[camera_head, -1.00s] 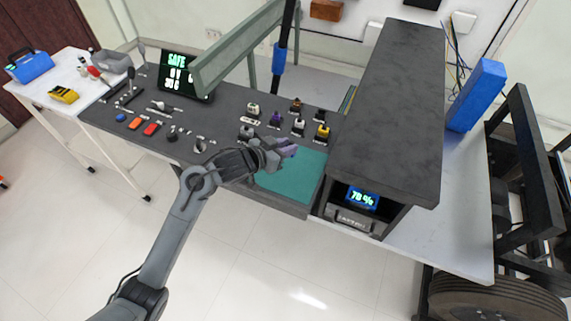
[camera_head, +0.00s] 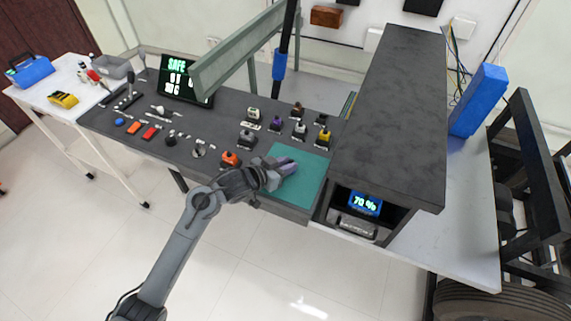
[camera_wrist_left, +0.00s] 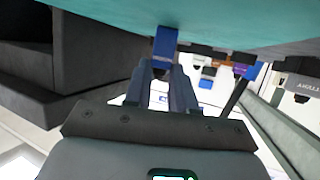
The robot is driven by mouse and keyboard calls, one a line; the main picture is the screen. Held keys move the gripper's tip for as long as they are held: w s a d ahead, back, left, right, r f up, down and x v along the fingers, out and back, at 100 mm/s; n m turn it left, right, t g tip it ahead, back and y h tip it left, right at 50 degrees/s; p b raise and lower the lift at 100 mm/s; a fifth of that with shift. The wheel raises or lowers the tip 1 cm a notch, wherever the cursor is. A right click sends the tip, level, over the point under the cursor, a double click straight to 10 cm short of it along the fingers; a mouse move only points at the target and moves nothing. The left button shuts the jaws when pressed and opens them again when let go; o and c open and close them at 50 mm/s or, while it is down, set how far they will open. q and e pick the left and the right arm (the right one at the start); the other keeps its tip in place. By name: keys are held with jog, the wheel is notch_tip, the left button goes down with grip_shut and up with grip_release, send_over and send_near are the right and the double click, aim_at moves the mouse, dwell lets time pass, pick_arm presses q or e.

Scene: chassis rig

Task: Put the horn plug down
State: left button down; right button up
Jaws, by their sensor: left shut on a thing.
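My left gripper (camera_head: 285,165) reaches in over the teal mat (camera_head: 310,182) at the front of the dark bench. In the left wrist view its two fingers (camera_wrist_left: 164,75) are shut on a small blue block, which I take as the horn plug (camera_wrist_left: 165,42). The plug is at the fingertips, close to the teal surface; I cannot tell whether it touches. In the head view the gripper mostly hides the plug. My right gripper is not in view.
Several coloured plugs stand behind the mat, including a yellow one (camera_head: 323,136). An orange plug (camera_head: 230,158) stands left of the gripper. A tall dark cabinet (camera_head: 390,110) borders the mat on the right. The mat's right side is clear.

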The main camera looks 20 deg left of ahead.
pick_arm(q)
jog(key=c, duration=0.8)
grip_release()
jog(key=shift+r, duration=0.15)
jog(key=shift+s+a+r, duration=0.1)
jog(key=shift+s+r, duration=0.05)
jog(key=shift+s, duration=0.1)
jog(key=p+v, duration=0.4)
jog(key=v, duration=0.7)
jog(key=s+f+n+g+y, duration=0.1)
jog(key=s+f+g, duration=0.2)
jog(key=s, duration=0.6)
jog(key=s+d+f+n+g+y, duration=0.1)
jog(key=s+f+g+y, duration=0.1)
jog(key=s, duration=0.7)
jog(key=s+d+f+g+y, duration=0.1)
jog(key=s+f+g+y, duration=0.1)
jog(key=s+f, duration=0.4)
jog(key=shift+s+n+g, duration=0.4)
jog(key=shift+s+g, duration=0.5)
jog(key=shift+s, duration=0.8)
